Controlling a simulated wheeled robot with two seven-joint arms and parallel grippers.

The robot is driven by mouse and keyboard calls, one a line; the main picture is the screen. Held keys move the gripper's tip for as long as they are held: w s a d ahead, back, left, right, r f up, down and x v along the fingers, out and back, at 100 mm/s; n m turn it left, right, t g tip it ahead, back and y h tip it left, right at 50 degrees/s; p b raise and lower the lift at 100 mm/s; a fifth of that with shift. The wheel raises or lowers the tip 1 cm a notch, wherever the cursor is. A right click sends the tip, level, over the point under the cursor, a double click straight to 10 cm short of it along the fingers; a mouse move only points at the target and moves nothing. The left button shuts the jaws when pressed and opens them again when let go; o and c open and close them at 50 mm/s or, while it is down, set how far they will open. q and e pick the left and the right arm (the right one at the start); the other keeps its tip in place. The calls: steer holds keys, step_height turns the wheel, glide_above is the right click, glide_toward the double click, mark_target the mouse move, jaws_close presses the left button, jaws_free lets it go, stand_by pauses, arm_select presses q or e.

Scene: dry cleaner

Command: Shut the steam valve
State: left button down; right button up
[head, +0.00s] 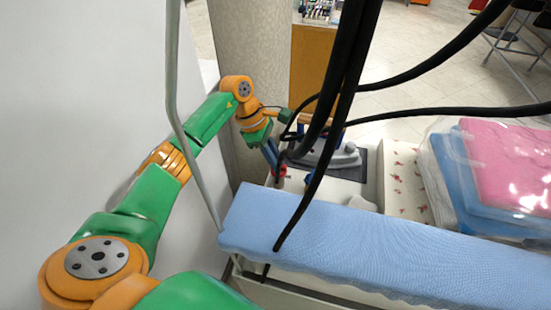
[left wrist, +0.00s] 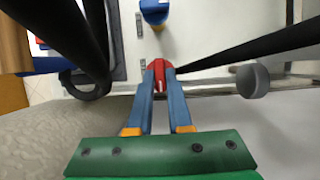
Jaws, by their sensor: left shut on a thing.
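My left gripper (head: 272,157) reaches down beside the end of the ironing station, past the wall and pillar. In the left wrist view its two blue fingers (left wrist: 159,92) come together on a small red part (left wrist: 159,68), which looks like the steam valve's handle. The red part also shows in the head view (head: 280,171), low at the station's side. The fingers cover part of it, so its exact angle is hard to tell. My right gripper is in neither view.
Black hoses (head: 345,75) hang across the head view near my gripper. A steam iron (head: 343,155) rests on a dark pad behind the blue ironing board (head: 350,235). Folded clothes in plastic (head: 500,165) lie right. A blue fitting (left wrist: 153,12) and grey round knob (left wrist: 252,80) are near the fingers.

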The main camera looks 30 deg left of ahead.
arm_select(q)
steer(key=n, duration=0.2)
steer(key=n+t, duration=0.1)
steer(key=shift+s+n+y, duration=0.2)
steer(key=shift+n+y, duration=0.1)
steer(key=shift+n, duration=0.1)
steer(key=n, duration=0.1)
steer(key=n+t, duration=0.1)
steer(key=n, duration=0.1)
steer(key=n+y, duration=0.1)
steer(key=shift+s+d+n+t, duration=0.1)
steer(key=shift+d+n+t, duration=0.2)
steer(key=shift+t, duration=0.1)
steer(key=n+y+b, duration=0.1)
steer(key=n, duration=0.1)
steer(key=n+y, duration=0.1)
steer(key=n, duration=0.2)
steer(key=shift+d+f+t+b, duration=0.1)
steer(key=shift+d+t+b, duration=0.05)
steer(key=shift+t+b, duration=0.25)
steer(key=shift+d+n+y+b, duration=0.1)
steer(key=shift+n+y+b, duration=0.7)
steer(key=shift+n, duration=1.6)
steer(key=c, duration=0.8)
jaws_free()
steer(key=shift+c, duration=0.2)
